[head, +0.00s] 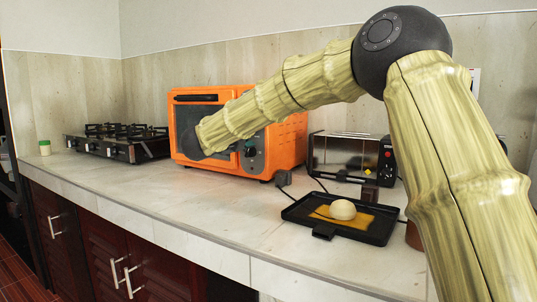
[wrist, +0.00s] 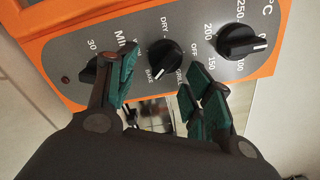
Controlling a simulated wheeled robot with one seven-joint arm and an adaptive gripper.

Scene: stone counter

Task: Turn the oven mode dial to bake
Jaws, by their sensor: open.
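The orange oven (head: 288,147) stands at the back of the counter. Its grey panel carries three black dials in the wrist view. The middle one is the mode dial (wrist: 166,57), ringed by labels including DRY, OFF, GRILL and BAKE. I cannot tell surely which label its mark points at. My gripper (wrist: 160,82) is open, with teal finger pads on either side below the mode dial. No grip on the dial shows. The left finger overlaps the timer dial's side of the panel. In the head view my arm hides most of the gripper and dials.
The temperature dial (wrist: 241,41) is right of the mode dial; the timer dial (wrist: 94,70) is left, partly behind a finger. A toaster oven (head: 345,155) and a black tray (head: 300,213) with a pale round item stand to the right. A stove (head: 118,143) is left.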

